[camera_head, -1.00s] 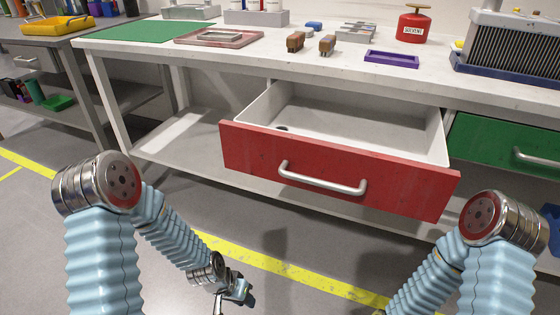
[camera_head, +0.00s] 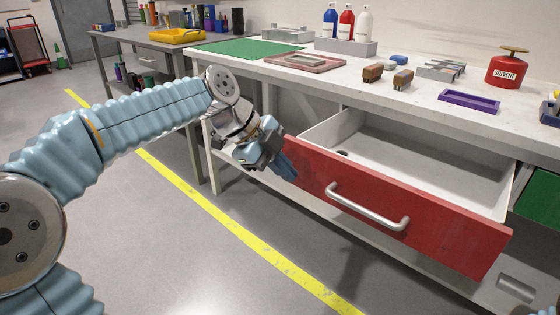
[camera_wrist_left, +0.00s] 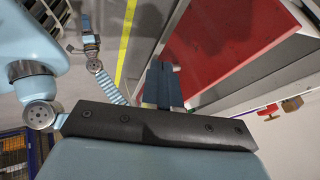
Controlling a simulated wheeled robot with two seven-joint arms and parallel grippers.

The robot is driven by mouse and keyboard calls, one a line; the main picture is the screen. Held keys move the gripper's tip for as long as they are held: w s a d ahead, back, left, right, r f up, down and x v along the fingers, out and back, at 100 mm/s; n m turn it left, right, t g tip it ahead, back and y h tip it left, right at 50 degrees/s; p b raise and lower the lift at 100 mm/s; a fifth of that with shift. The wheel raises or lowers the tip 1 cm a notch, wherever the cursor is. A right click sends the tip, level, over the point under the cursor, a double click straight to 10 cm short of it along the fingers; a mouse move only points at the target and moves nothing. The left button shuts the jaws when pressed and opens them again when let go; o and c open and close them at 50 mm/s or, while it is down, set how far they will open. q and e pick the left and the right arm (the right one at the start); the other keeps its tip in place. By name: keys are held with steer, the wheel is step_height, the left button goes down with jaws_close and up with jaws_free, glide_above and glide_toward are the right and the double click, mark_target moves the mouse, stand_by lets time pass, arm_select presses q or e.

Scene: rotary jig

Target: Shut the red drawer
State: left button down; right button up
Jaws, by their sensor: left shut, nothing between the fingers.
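The red drawer (camera_head: 430,222) stands pulled out from under the white workbench, its pale inside (camera_head: 420,165) empty apart from a small dark spot at the left. Its front carries a silver bar handle (camera_head: 366,208). My left gripper (camera_head: 286,168) is shut and empty at the left end of the drawer front; whether it touches the front I cannot tell. In the left wrist view the shut dark fingers (camera_wrist_left: 163,84) point toward the red front (camera_wrist_left: 225,45), beside its edge. My right gripper is not in the head view.
On the bench top lie a purple tray (camera_head: 469,102), brown blocks (camera_head: 373,73), a red solvent can (camera_head: 508,68) and a bottle rack (camera_head: 345,47). A green drawer (camera_head: 541,200) is at the right. The floor in front is clear, with a yellow line (camera_head: 215,218).

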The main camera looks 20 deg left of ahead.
mark_target(323, 189)
arm_select(q)
steer(key=w+d+f, duration=0.1)
steer(key=w+f, duration=0.1)
steer(key=w+d+f, duration=0.2)
steer(key=shift+w+d+p, duration=0.2)
steer(key=shift+p, duration=0.1)
steer(key=shift+w+d, duration=0.15)
steer(key=shift+w, duration=0.4)
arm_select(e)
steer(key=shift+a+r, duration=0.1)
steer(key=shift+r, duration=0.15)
